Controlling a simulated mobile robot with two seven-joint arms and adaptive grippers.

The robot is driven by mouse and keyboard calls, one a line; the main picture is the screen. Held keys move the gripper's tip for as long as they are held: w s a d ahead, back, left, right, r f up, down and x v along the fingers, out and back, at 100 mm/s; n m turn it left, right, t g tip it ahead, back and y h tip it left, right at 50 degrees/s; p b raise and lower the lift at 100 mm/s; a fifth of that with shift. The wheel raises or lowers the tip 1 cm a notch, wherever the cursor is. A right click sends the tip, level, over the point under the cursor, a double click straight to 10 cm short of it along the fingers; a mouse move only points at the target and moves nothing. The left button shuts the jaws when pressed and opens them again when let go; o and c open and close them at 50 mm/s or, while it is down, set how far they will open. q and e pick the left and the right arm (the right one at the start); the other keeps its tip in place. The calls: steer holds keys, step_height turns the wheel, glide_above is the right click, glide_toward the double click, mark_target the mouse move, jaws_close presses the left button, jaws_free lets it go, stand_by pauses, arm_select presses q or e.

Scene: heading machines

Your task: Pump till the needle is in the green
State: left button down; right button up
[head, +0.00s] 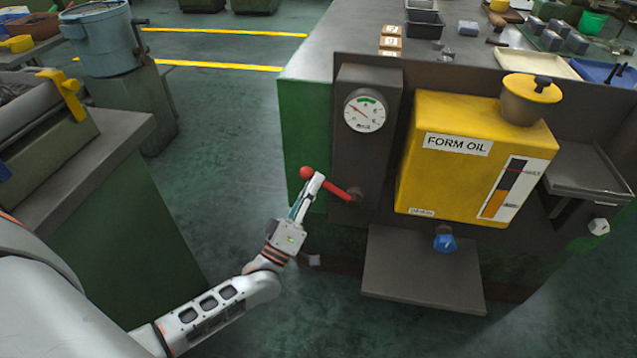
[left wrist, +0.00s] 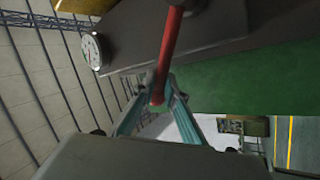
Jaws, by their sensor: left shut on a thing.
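A round white gauge (head: 364,110) sits on a dark upright housing. It has a green arc at the top of its dial, and its thin red needle seems to point to the upper left, outside the green. A red pump lever (head: 336,188) with a red ball knob sticks out to the left below the gauge, tilted slightly up. My left gripper (head: 311,184) is shut on the lever near the knob. The left wrist view shows the red lever (left wrist: 170,50) running down between my fingertips (left wrist: 159,94); the gauge (left wrist: 92,50) is seen obliquely. My right gripper is not in view.
A yellow form oil tank (head: 470,165) with a level strip and blue tap (head: 444,242) stands right of the housing, above a grey shelf (head: 425,270). A green bench with a grey top (head: 75,165) stands at the left. The floor between is clear.

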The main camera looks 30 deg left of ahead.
arm_select(q)
steer(key=shift+f, duration=0.1)
stand_by(0.3)
steer(key=c, duration=2)
jaws_free()
steer(key=shift+c, duration=0.2)
steer(key=v, duration=1.2)
